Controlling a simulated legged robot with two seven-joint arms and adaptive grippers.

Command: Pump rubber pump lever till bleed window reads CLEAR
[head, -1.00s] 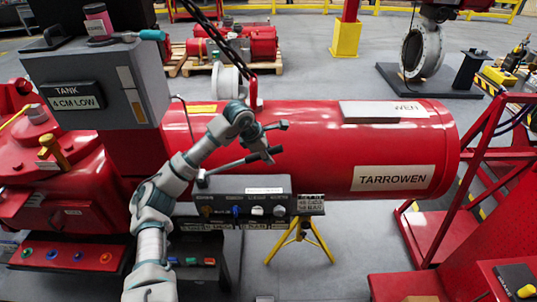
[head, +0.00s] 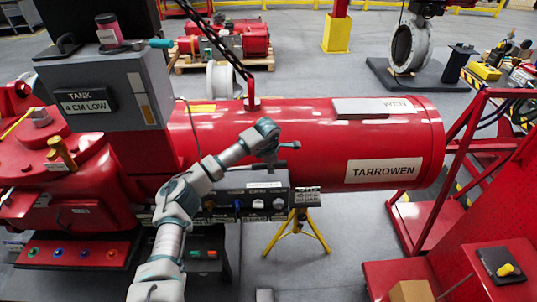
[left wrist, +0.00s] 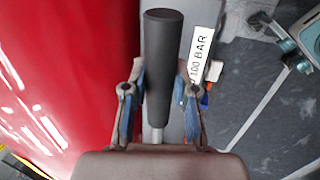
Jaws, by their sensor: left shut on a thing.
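The pump block (head: 255,192) is a dark box with a row of small knobs and labels, in front of the red TARROWEN cylinder (head: 320,150). My left gripper (head: 271,152) is just above this block in the head view. In the left wrist view, the pump lever (left wrist: 162,60) has a black rubber grip. It runs between the two fingers of my left gripper (left wrist: 158,88), which is shut on it. The lever is hidden in the head view. I cannot read a bleed window in either view. My right gripper is out of view.
The grey tank (head: 105,88) reads "4 CM LOW". A yellow stand (head: 297,235) is below the block. A red frame cart (head: 440,220) stands at right. A "100 BAR" label (left wrist: 200,55) shows beside the lever. Floor is open between stand and cart.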

